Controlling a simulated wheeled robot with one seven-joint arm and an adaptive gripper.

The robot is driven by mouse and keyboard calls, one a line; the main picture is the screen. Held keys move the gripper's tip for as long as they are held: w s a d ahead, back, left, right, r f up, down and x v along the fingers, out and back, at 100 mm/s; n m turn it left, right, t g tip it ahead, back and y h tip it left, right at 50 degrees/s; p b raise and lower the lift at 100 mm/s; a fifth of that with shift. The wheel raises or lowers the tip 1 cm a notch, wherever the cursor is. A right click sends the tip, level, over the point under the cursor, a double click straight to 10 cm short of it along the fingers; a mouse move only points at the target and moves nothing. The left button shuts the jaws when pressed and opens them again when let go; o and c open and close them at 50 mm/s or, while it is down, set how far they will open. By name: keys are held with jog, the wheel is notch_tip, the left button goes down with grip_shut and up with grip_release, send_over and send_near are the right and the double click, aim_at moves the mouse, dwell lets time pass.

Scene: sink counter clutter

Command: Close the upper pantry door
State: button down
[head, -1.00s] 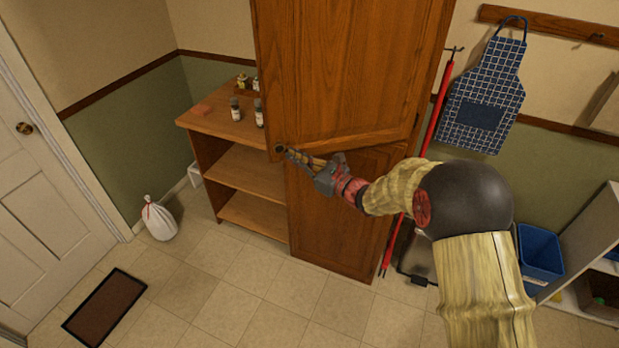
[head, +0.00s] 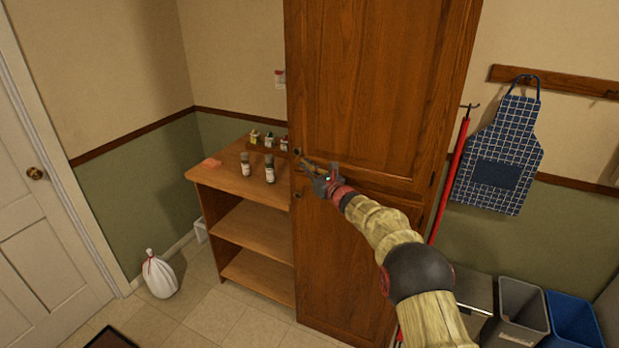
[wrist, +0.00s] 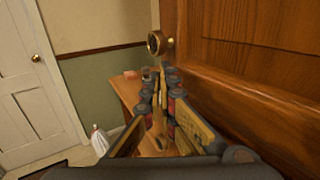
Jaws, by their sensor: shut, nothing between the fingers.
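The upper pantry door (head: 380,80) is a tall brown wooden panel. In the head view it looks flush with the cabinet, above the lower pantry door (head: 345,255). Its round brass knob (head: 297,152) is at the lower left corner, and the knob also shows in the wrist view (wrist: 158,43). My gripper (head: 304,166) is just below and right of this knob, in front of the door's lower left corner. Its fingers (wrist: 160,85) are shut and empty. I cannot tell whether they touch the door.
A wooden shelf unit (head: 240,210) with several small bottles and jars on top stands left of the cabinet. A white bag (head: 160,276) is on the floor. A checked apron (head: 500,155) and a red pole (head: 450,180) hang at right, above bins (head: 522,312).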

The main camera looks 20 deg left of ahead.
jog(key=shift+w+f, duration=0.1)
jog(key=shift+w, duration=0.85)
jog(key=shift+w+d+r, duration=0.1)
jog(key=shift+w+r, duration=0.1)
jog(key=shift+w, duration=0.15)
